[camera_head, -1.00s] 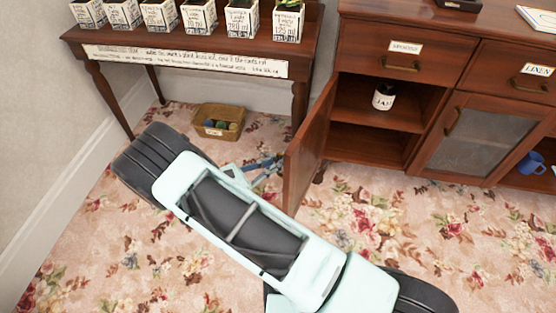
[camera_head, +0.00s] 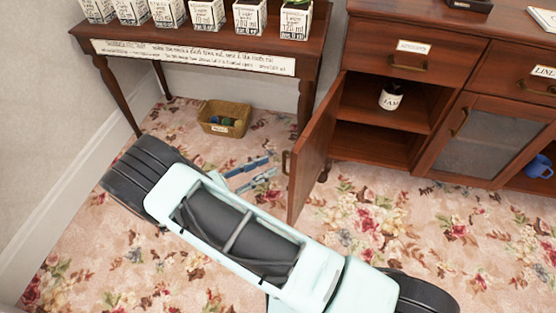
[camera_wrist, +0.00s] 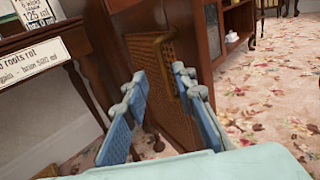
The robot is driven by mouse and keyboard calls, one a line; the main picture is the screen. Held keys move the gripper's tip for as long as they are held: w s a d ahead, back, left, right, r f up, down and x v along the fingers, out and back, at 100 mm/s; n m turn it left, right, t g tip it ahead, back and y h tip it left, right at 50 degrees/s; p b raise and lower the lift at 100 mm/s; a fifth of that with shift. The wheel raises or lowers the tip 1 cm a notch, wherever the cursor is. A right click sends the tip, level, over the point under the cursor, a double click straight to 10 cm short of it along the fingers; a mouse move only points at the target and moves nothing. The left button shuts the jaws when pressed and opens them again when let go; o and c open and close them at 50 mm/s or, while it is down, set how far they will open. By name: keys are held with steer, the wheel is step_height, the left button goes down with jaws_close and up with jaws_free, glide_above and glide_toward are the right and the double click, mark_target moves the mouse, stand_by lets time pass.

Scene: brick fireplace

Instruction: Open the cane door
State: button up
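The cane door (camera_head: 312,150) of the wooden cabinet stands swung well out, with the shelves behind it exposed. Its woven cane face shows in the wrist view (camera_wrist: 170,105). A brass handle (camera_head: 285,162) is on its outer face near the free edge; in the wrist view the handle (camera_wrist: 171,52) is just beyond the fingertips. My gripper (camera_head: 252,174) is left of the door with its blue fingers pointing toward it. In the wrist view my gripper (camera_wrist: 159,78) is open, with a clear gap between the fingers. The right finger overlaps part of the door and handle.
A side table (camera_head: 200,50) with labelled pots stands left of the door, its leg close by. A basket (camera_head: 224,118) sits on the floor beneath it. A jar (camera_head: 391,96) stands on the open cabinet shelf.

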steer(key=v, duration=0.5)
steer(key=shift+s+a, duration=0.1)
steer(key=shift+a, duration=0.1)
